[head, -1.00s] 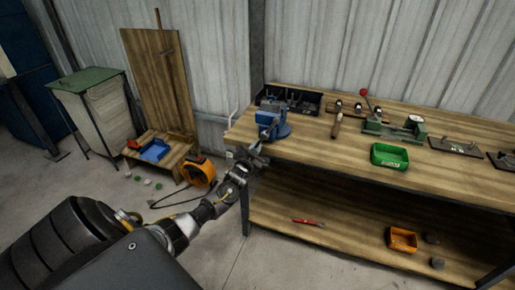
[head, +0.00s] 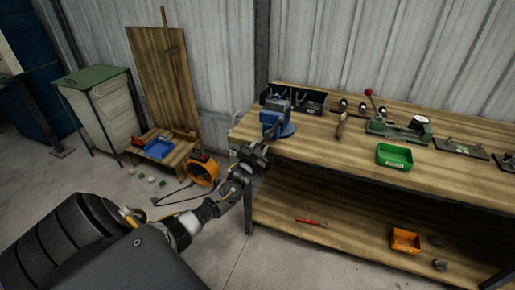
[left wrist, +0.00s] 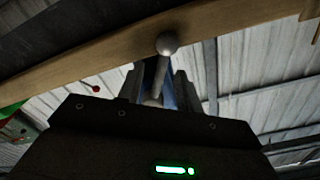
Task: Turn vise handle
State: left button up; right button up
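The blue vise (head: 279,118) is mounted at the left front corner of the wooden workbench (head: 330,150). Its metal handle (left wrist: 166,44), a bar with a ball end, shows in the left wrist view, with blue vise parts behind it. My left gripper (head: 262,151) is just in front of and below the vise, at the bench's front edge. In the left wrist view, its two fingers (left wrist: 158,86) stand apart on either side of the handle bar, with gaps visible. The lower part of the bar is hidden by the gripper body. My right gripper is not in view.
A green bin (head: 394,156), a wooden-handled tool (head: 341,125) and a green press-like tool (head: 398,127) stand on the bench. A black rack (head: 293,99) is behind the vise. The lower shelf holds an orange bin (head: 405,241) and a red tool (head: 310,222).

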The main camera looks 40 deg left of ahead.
pick_arm(q)
jog(key=v, duration=1)
jog(key=shift+s+b, duration=0.35)
jog(key=shift+b, duration=0.1)
jog(key=shift+d, duration=0.15)
jog(key=s+f+g+h, duration=0.1)
jog(key=s+f+g, duration=0.1)
jog(key=f, duration=0.8)
jog(key=s+f+g, duration=0.2)
jog(key=f, duration=0.8)
jog(key=s+d+f+g+h, duration=0.1)
jog(key=s+d+f+g, duration=0.1)
jog(key=s+f, duration=0.5)
jog(key=s+d+f+g+h, duration=0.1)
jog(key=s+d+f+g, duration=0.3)
jog(key=f, duration=0.5)
jog(key=s+d+f+g+h, duration=0.1)
jog(key=s+d+f, duration=0.4)
jog(key=s, duration=0.6)
jog(key=s+d+f+g+h, duration=0.1)
jog(key=s+d+f+g, duration=0.2)
jog(key=s, duration=0.9)
jog(key=s+d+f+g, duration=0.2)
jog(key=s+d+f, duration=0.5)
jog(key=s, duration=0.4)
jog(key=shift+s+d+f+h, duration=0.3)
jog(key=shift+h, duration=0.1)
